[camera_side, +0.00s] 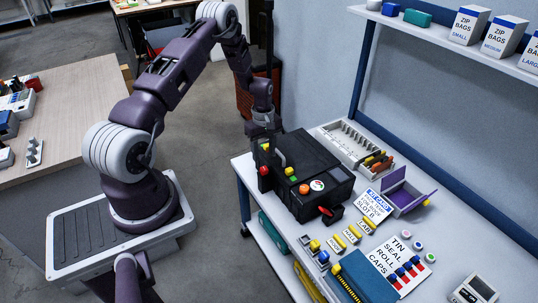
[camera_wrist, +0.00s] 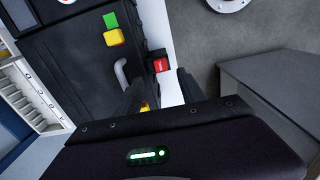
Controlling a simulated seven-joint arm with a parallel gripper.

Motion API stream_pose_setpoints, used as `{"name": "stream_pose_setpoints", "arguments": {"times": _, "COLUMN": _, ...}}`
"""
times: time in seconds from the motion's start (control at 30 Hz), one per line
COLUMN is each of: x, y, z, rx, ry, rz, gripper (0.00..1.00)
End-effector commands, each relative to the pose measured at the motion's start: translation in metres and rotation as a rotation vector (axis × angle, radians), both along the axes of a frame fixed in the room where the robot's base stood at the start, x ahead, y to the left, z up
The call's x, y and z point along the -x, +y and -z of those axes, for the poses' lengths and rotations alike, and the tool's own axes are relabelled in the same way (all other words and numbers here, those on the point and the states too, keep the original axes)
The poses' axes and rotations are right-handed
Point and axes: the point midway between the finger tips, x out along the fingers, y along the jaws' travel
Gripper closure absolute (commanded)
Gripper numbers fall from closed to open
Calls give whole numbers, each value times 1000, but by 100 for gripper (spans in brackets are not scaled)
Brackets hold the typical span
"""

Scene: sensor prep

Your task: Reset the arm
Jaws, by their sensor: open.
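The task names no object besides my arm. In the side view my arm reaches over to the left back of the white-topped bench, and my gripper (camera_side: 266,128) hangs beside the back left corner of a black box-shaped device (camera_side: 320,192). In the wrist view my gripper (camera_wrist: 160,88) shows two dark fingers apart, with nothing seen between them that is held. The black device (camera_wrist: 75,65) lies just left of the fingers, with a grey curved handle (camera_wrist: 121,72), a green button and a yellow button. Whether the fingers touch the device cannot be told.
Right of the device, the bench holds a slotted grey rack (camera_side: 345,140), a purple open box (camera_side: 406,196), a slot card (camera_side: 372,206), several yellow-marked small parts, and a tin-seal caps card (camera_side: 402,262). A shelf (camera_side: 440,35) carries zip-bag boxes.

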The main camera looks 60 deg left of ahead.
Motion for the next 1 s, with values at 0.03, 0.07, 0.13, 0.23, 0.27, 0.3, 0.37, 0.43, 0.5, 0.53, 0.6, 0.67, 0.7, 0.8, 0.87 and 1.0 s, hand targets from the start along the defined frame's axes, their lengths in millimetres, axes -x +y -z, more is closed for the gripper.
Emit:
{"name": "stream_pose_setpoints", "arguments": {"times": 0.03, "x": -8, "y": -5, "z": -20, "rx": -10, "ry": -15, "rz": 36, "gripper": 53}}
{"name": "stream_pose_setpoints", "arguments": {"times": 0.07, "x": -13, "y": -9, "z": -38, "rx": -19, "ry": -26, "rz": 72, "gripper": 53}}
{"name": "stream_pose_setpoints", "arguments": {"times": 0.13, "x": -24, "y": -29, "z": -94, "rx": -46, "ry": -59, "rz": 192, "gripper": 53}}
{"name": "stream_pose_setpoints", "arguments": {"times": 0.23, "x": -23, "y": -73, "z": -185, "rx": -89, "ry": -111, "rz": 408, "gripper": 53}}
{"name": "stream_pose_setpoints", "arguments": {"times": 0.27, "x": -18, "y": -89, "z": -210, "rx": -102, "ry": -125, "rz": 474, "gripper": 53}}
{"name": "stream_pose_setpoints", "arguments": {"times": 0.3, "x": -9, "y": -109, "z": -242, "rx": -122, "ry": -146, "rz": 563, "gripper": 53}}
{"name": "stream_pose_setpoints", "arguments": {"times": 0.37, "x": 12, "y": -140, "z": -284, "rx": -151, "ry": -177, "rz": 695, "gripper": 53}}
{"name": "stream_pose_setpoints", "arguments": {"times": 0.43, "x": 43, "y": -174, "z": -324, "rx": -188, "ry": -214, "rz": 847, "gripper": 53}}
{"name": "stream_pose_setpoints", "arguments": {"times": 0.5, "x": 82, "y": -204, "z": -354, "rx": -227, "ry": -251, "rz": 998, "gripper": 53}}
{"name": "stream_pose_setpoints", "arguments": {"times": 0.53, "x": 100, "y": -216, "z": -364, "rx": -243, "ry": -268, "rz": 1063, "gripper": 53}}
{"name": "stream_pose_setpoints", "arguments": {"times": 0.6, "x": 141, "y": -238, "z": -378, "rx": -282, "ry": -304, "rz": 1202, "gripper": 53}}
{"name": "stream_pose_setpoints", "arguments": {"times": 0.67, "x": 172, "y": -251, "z": -383, "rx": -313, "ry": -329, "rz": 1305, "gripper": 53}}
{"name": "stream_pose_setpoints", "arguments": {"times": 0.7, "x": 190, "y": -257, "z": -383, "rx": -331, "ry": -345, "rz": 1364, "gripper": 53}}
{"name": "stream_pose_setpoints", "arguments": {"times": 0.8, "x": 221, "y": -266, "z": -380, "rx": -363, "ry": -371, "rz": 1468, "gripper": 53}}
{"name": "stream_pose_setpoints", "arguments": {"times": 0.87, "x": 231, "y": -268, "z": -378, "rx": -374, "ry": -379, "rz": 1502, "gripper": 53}}
{"name": "stream_pose_setpoints", "arguments": {"times": 1.0, "x": 236, "y": -270, "z": -377, "rx": -380, "ry": -383, "rz": 1523, "gripper": 53}}
